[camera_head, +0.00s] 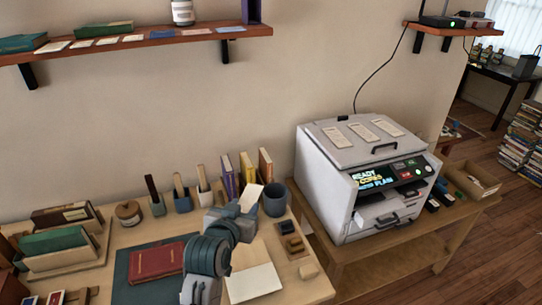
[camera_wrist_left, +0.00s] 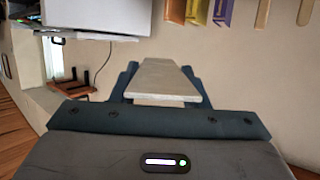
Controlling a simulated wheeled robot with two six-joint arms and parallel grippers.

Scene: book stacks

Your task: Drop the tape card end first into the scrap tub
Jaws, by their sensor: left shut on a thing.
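My left gripper (camera_head: 240,209) is shut on a pale cream card (camera_head: 251,195), which I take to be the tape card. The card sticks up tilted above the jaws in the head view. In the left wrist view the card (camera_wrist_left: 167,76) lies between the two blue-grey fingers, its broad face showing. A dark blue-grey round tub (camera_head: 275,199), likely the scrap tub, stands on the desk just right of the gripper. The card is beside and above the tub's left rim, not inside it. My right gripper is in neither view.
Upright books (camera_head: 247,168) and several small pots with sticks (camera_head: 182,200) stand along the wall behind the gripper. A red book (camera_head: 157,262) lies on a dark mat. A pale sheet (camera_head: 254,284) and small dark blocks (camera_head: 290,237) lie in front. A grey printer (camera_head: 345,160) stands at right.

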